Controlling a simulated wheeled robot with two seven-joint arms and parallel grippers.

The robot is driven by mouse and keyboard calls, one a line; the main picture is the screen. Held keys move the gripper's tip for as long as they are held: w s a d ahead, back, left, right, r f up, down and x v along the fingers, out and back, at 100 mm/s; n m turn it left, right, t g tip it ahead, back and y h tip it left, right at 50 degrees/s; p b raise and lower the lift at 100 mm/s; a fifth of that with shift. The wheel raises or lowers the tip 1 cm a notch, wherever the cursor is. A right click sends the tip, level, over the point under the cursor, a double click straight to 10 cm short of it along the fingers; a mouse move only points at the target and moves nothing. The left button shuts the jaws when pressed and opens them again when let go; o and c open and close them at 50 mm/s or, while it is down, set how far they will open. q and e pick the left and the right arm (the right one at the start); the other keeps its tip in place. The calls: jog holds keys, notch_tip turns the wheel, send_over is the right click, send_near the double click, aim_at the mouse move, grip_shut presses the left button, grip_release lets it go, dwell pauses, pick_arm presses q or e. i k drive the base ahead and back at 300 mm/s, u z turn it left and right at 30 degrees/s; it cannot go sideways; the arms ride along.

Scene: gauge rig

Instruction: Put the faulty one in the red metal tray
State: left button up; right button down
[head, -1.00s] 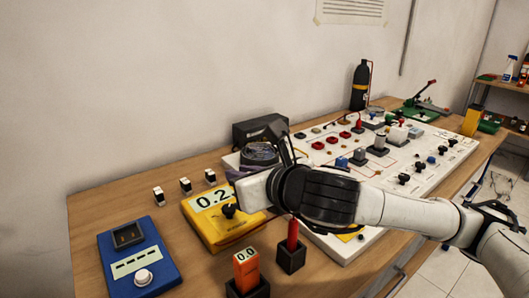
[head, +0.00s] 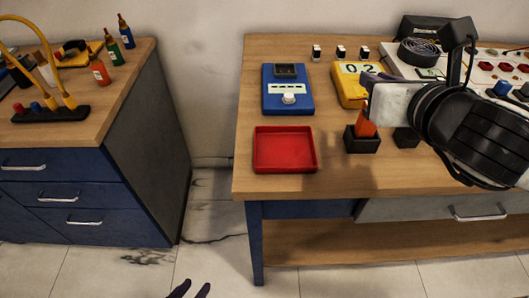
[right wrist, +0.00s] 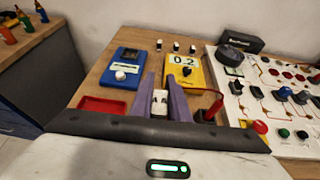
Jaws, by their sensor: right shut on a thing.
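The red metal tray (head: 285,168) lies empty at the table's front left corner; it also shows in the right wrist view (right wrist: 103,104). My right gripper (right wrist: 162,100) is shut on a small white part (right wrist: 160,103) above the table, near the yellow meter (right wrist: 186,82), which reads 0.2. In the head view the right gripper (head: 368,85) covers part of that meter, and the held part is hidden. Three small black-and-white parts (head: 340,52) stand in a row at the back. My left gripper (head: 192,290) is at the bottom edge, fingertips apart and empty.
A blue box (head: 287,98) with a white knob stands behind the tray. An orange device in a black holder (head: 362,143) stands right of the tray. A panel with switches fills the right. A floor gap separates the left cabinet (head: 150,130).

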aim_at(285, 161)
jog(key=u, duration=2.2)
jog(key=i, duration=1.55)
jog(key=z, duration=3.5)
